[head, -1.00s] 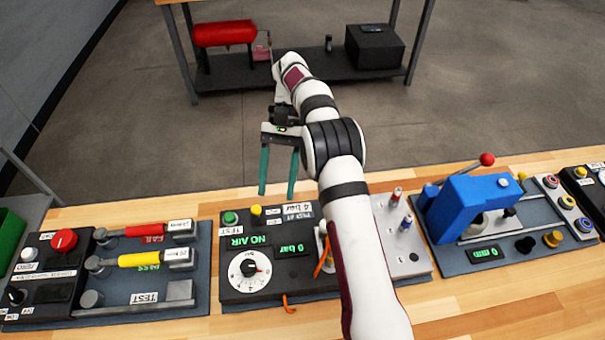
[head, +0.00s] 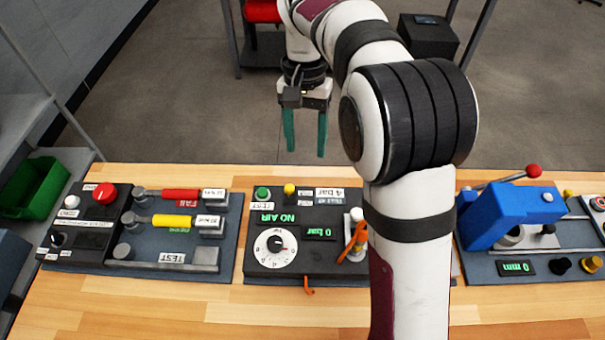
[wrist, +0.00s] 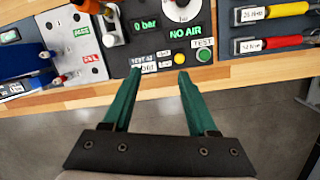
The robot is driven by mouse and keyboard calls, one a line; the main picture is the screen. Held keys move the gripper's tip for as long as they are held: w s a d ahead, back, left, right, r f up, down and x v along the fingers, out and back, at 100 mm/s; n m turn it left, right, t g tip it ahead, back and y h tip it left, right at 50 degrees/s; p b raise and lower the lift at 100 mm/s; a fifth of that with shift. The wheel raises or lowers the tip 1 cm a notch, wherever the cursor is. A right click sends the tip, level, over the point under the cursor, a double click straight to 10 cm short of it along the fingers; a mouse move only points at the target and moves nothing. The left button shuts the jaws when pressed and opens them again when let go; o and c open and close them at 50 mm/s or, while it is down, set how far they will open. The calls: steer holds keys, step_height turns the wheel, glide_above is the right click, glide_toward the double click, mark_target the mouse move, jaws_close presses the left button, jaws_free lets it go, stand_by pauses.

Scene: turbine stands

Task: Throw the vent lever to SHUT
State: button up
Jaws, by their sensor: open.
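The middle station (head: 262,222) has a dial, a "0 bar" display and a green "NO AIR" readout. An orange lever (head: 352,243) stands beside a white post (head: 356,216) on its right part, partly hidden by my arm. In the wrist view an orange piece (wrist: 88,6) is cut off by the top edge near the white post (wrist: 110,30). Green and red labels (wrist: 90,58) sit on the grey plate beside it, too small to read surely. My gripper (head: 305,152) is open and empty, near the bench's far edge; its green fingers (wrist: 159,73) are apart from the lever.
The left station (head: 226,260) has red and yellow handled bars. The right station (head: 475,268) carries a blue frame and a red-knobbed lever (head: 533,171). A green bin (head: 38,188) stands at far left.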

mark_target(290, 187)
steer(key=a+f, duration=0.1)
steer(key=f, duration=0.3)
steer(key=a+f+t, duration=0.1)
steer(key=f, duration=0.4)
steer(key=a+f+t, duration=0.1)
steer(key=f, duration=0.4)
steer(key=shift+w+a+f, duration=0.2)
steer(key=shift+w, duration=0.1)
jaws_close()
